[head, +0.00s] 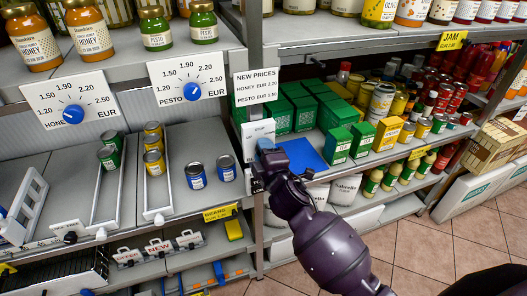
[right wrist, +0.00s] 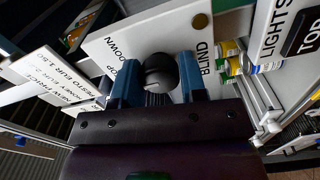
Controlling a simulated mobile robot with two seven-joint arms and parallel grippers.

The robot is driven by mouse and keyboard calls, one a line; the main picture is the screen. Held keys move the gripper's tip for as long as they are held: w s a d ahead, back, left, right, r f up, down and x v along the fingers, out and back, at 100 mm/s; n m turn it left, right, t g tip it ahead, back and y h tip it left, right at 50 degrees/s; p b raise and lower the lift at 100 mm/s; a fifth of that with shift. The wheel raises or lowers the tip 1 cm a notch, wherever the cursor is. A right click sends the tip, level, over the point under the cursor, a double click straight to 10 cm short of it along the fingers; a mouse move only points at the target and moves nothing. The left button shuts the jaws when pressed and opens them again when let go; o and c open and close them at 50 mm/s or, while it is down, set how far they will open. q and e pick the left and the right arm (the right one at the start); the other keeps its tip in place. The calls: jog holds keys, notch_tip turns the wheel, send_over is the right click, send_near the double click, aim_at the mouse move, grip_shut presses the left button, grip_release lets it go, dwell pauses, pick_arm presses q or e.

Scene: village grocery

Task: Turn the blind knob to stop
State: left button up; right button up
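The blind knob (right wrist: 160,70) is a dark round knob on a white panel (right wrist: 125,35) lettered BLIND in the right wrist view. DOWN shows on the panel, and a partly covered word ending in TOP lies beside the left finger. My right gripper (right wrist: 160,88) has its two blue fingers on opposite sides of the knob, seemingly touching it. I cannot tell which word the knob points at. In the head view my right gripper (head: 260,168) is at the white box (head: 258,132) on the shelf post, and it hides the knob. My left gripper is not in view.
Two dials with blue knobs, honey (head: 73,113) and pesto (head: 192,91), are on the shelf edge at left. Green boxes (head: 338,145) and a blue panel (head: 303,156) are close right of my gripper. A LIGHTS panel (right wrist: 275,30) is beside the blind panel.

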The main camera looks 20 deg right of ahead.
jog(key=o, duration=0.4)
jog(key=s, duration=1.1)
jog(key=shift+d, duration=0.15)
jog(key=shift+w, duration=0.1)
jog(key=s+d+f+m+g, duration=0.3)
jog(key=s+d+f+m, duration=0.2)
jog(key=f, duration=0.5)
jog(key=s+d+f+m+g, duration=0.3)
jog(key=s+d+f+m, duration=0.2)
jog(key=s+f+m, duration=0.5)
jog(key=shift+s+d+f+m+h, duration=0.15)
jog(key=shift+s+f+m+h, duration=0.2)
jog(key=shift+s, duration=0.3)
